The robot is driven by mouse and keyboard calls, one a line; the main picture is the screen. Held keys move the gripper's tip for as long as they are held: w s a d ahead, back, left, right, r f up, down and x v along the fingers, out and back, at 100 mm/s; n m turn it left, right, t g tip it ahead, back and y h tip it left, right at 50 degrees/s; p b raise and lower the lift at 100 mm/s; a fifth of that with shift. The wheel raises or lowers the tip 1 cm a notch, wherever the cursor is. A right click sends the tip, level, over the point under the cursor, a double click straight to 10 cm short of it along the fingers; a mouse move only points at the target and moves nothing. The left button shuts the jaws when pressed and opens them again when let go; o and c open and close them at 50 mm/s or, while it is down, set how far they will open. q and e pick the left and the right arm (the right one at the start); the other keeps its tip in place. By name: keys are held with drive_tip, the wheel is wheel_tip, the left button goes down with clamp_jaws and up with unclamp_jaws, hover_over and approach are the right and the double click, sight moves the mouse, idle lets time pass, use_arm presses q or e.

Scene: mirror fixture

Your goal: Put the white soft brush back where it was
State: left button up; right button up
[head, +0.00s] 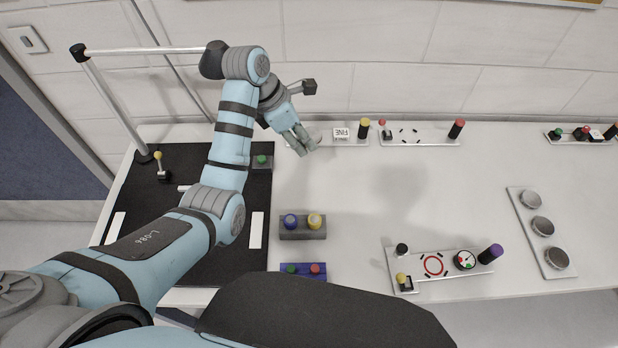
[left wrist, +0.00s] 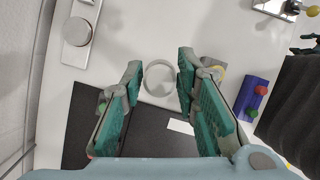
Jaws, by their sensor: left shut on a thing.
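My left gripper (head: 306,143) is at the upper middle of the head view, above the back of the white table, just left of the small rack with the "FINE" label (head: 342,133). In the left wrist view its two green-padded fingers (left wrist: 159,80) stand apart with a pale round thing with a grey rim (left wrist: 159,77) between their tips. I take this to be the white soft brush, held end-on; its handle and bristles cannot be made out. In the head view the fingers mostly hide it.
A black mat (head: 190,240) with a rod frame lies at left. A grey block with blue and yellow knobs (head: 303,233) and a blue block (head: 303,278) stand nearby. Trays with a gauge (head: 465,260) and with round metal discs (head: 541,226) lie at right. The table's middle is clear.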

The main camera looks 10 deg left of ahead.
use_arm(q)
drive_tip(key=f+b, duration=0.1)
drive_tip(key=f, duration=0.5)
drive_tip(key=f+b, duration=0.2)
drive_tip(key=f, duration=0.5)
drive_tip(key=f+b, duration=0.2)
drive_tip(key=f, duration=0.4)
drive_tip(key=shift+s+d+f, duration=0.2)
drive_tip(key=shift+d+f, duration=0.1)
drive_tip(key=shift+f, duration=0.05)
drive_tip(key=shift+w, duration=0.1)
use_arm(e)
drive_tip(key=f, duration=0.4)
drive_tip(key=shift+s+d+f, duration=0.15)
drive_tip(key=shift+s+f, duration=0.2)
use_arm(q)
drive_tip(key=o, duration=0.6)
drive_tip(key=shift+f, duration=0.1)
drive_tip(key=o, duration=0.4)
